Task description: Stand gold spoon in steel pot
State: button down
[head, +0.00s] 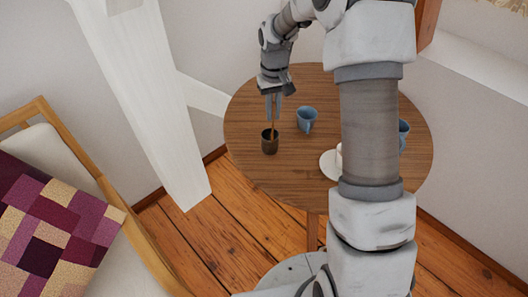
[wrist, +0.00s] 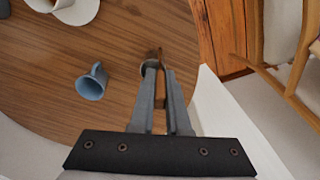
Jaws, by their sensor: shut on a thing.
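The steel pot (head: 269,145) is a small dark cup-like vessel standing upright near the left edge of the round table. My gripper (head: 273,117) points down just above it, shut on the gold spoon (head: 272,127). In the wrist view the spoon (wrist: 160,88) shows as a brownish-gold strip between the two grey fingers. The spoon is roughly upright, and its lower end appears to reach the pot's mouth. In the wrist view my fingers largely cover the pot (wrist: 146,69), so how deep the spoon sits cannot be told.
A blue mug (head: 306,118) stands just right of the pot on the wooden table (head: 290,172). A white saucer (head: 329,165) with a cup and another blue vessel (head: 403,131) are partly hidden by my arm. A white timber brace (head: 145,90) and a cushioned chair (head: 105,195) stand left.

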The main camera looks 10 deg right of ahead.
jog(key=w+b, duration=0.3)
jog(key=w, duration=0.2)
notch_tip(320, 180, down, 10)
jog(key=shift+w+d+r+n, duration=0.15)
jog(key=shift+w+r+n, duration=0.1)
jog(key=shift+n, duration=0.15)
jog(key=shift+f+b, duration=0.15)
jog(key=shift+b, duration=0.15)
jog(key=c, duration=0.9)
grip_release()
